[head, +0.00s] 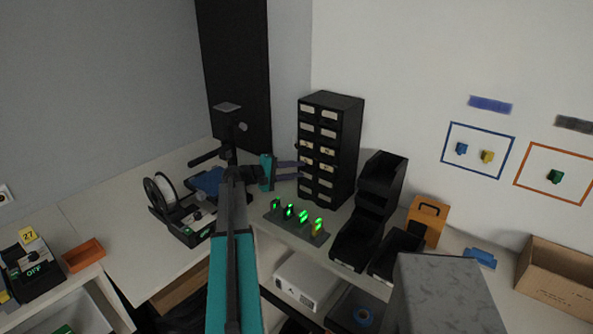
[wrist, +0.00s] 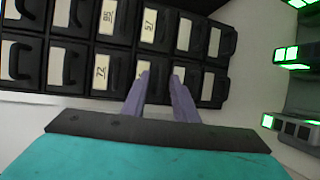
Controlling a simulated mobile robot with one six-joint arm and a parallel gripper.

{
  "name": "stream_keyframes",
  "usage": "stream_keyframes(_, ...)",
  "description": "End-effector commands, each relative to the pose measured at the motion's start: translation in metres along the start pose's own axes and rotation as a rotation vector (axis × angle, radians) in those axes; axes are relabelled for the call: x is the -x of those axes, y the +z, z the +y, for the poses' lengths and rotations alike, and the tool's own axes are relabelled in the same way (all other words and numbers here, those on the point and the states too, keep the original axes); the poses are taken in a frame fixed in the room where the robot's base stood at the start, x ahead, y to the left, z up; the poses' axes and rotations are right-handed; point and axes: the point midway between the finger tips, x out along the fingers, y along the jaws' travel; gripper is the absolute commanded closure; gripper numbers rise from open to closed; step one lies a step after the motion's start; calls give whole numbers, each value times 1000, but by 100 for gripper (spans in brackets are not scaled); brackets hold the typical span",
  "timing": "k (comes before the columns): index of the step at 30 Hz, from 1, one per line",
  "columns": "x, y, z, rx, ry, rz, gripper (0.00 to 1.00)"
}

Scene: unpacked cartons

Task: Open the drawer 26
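A black drawer cabinet (head: 347,150) with two columns of small labelled drawers stands against the wall in the head view. My gripper (head: 301,170) is at its front, near the lower drawers of the left column. In the wrist view the cabinet front (wrist: 88,42) appears turned sideways, with cream labels and black handles. My gripper's purple fingers (wrist: 162,74) are apart, with nothing seen between them, over the nearer line of drawers. A drawer label (wrist: 142,68) by the left finger is partly covered. Number 26 cannot be read for sure. All drawers look shut.
A grey strip with green-lit blocks (head: 303,217) lies on the table just right of my gripper; it also shows in the wrist view (wrist: 292,55). Black bins (head: 355,235) stand right of the cabinet. A black device with a spool (head: 190,228) sits left of my arm.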

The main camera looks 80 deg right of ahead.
Motion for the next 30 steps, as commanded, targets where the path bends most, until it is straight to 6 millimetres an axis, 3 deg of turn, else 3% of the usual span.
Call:
stream_keyframes(1,0,0,0,0,0,0,80)
stream_keyframes(5,0,0,0,0,0,-1,100)
stream_keyframes(30,-1,1,0,0,-1,-3,100)
